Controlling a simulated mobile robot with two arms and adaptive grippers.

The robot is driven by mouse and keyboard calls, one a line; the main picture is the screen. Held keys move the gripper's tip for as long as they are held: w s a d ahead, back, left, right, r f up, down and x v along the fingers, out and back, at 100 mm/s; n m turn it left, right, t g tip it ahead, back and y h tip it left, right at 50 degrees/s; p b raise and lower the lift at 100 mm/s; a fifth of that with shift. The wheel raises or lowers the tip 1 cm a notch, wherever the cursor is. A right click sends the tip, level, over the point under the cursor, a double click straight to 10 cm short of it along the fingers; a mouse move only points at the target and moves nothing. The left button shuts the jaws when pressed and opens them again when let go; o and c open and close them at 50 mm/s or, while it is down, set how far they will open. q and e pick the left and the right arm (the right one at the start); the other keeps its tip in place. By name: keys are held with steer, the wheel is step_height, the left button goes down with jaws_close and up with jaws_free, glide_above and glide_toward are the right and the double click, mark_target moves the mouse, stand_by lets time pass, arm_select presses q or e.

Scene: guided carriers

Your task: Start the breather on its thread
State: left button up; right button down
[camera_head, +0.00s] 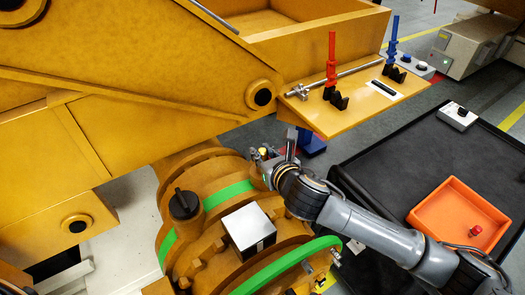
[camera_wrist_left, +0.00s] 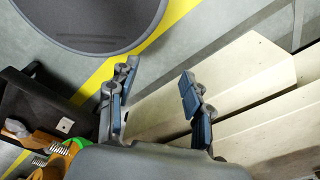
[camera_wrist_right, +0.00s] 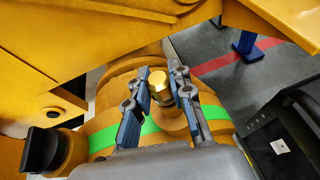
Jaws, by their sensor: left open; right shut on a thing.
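The breather, a small brass fitting with a round top, stands between the fingers of my right gripper in the right wrist view (camera_wrist_right: 157,82). My right gripper (camera_wrist_right: 160,92) is shut on it, and its brass top also shows in the head view (camera_head: 264,151). It is over the far part of the round orange housing (camera_wrist_right: 103,108). I cannot tell whether its lower end touches the threaded hole, which is hidden. My left gripper (camera_wrist_left: 158,92) is open and empty over pale boards, away from the housing; it is not clear in the head view.
Green bands (camera_head: 232,192), a black cap (camera_head: 185,205) and a silver block (camera_head: 247,228) are on the housing. A yellow arm (camera_head: 160,70) hangs close above. At right, an orange tray (camera_head: 440,212) holding a red-topped piece stands on a black table (camera_head: 400,160).

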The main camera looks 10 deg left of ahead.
steer(key=shift+f, duration=0.7)
steer(key=c, duration=1.1)
jaws_free()
steer(key=v, duration=1.2)
